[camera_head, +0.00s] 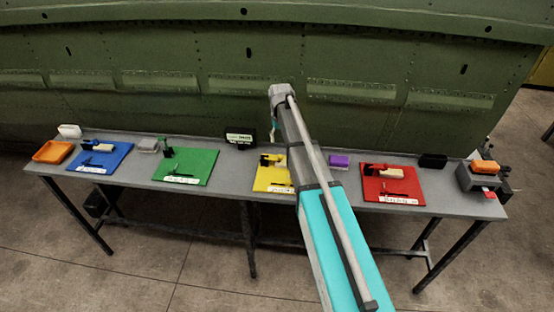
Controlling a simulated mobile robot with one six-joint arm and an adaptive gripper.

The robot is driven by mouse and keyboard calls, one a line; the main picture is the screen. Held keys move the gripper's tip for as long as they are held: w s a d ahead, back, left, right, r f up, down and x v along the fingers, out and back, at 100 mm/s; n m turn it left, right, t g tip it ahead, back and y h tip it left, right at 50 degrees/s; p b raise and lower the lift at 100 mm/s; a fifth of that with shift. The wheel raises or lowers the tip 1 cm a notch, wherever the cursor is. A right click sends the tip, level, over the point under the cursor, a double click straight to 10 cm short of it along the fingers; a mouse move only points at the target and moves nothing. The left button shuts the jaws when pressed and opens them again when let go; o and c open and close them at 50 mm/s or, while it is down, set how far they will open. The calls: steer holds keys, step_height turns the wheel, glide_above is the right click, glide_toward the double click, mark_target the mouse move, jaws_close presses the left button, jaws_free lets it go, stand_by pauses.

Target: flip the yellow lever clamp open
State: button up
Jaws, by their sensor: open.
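The yellow board (265,184) lies on the grey bench near its middle, with a white label strip along its front edge. A small dark clamp (265,161) with a pale part sits on it. The clamp is too small here to tell how its lever stands. My arm crosses in front of the board and hides its right side. The arm's raised joint (281,91) is above and behind the bench.
A blue board (100,163), a green board (200,160) and a red board (409,190) also lie on the bench (228,183). An orange tray (53,152) is at the left end, and a grey vise-like block (478,178) at the right. A green riveted panel (180,60) rises behind.

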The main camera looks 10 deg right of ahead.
mark_target(280, 155)
steer(key=shift+f+b, duration=4.35)
steer(key=shift+f, duration=0.35)
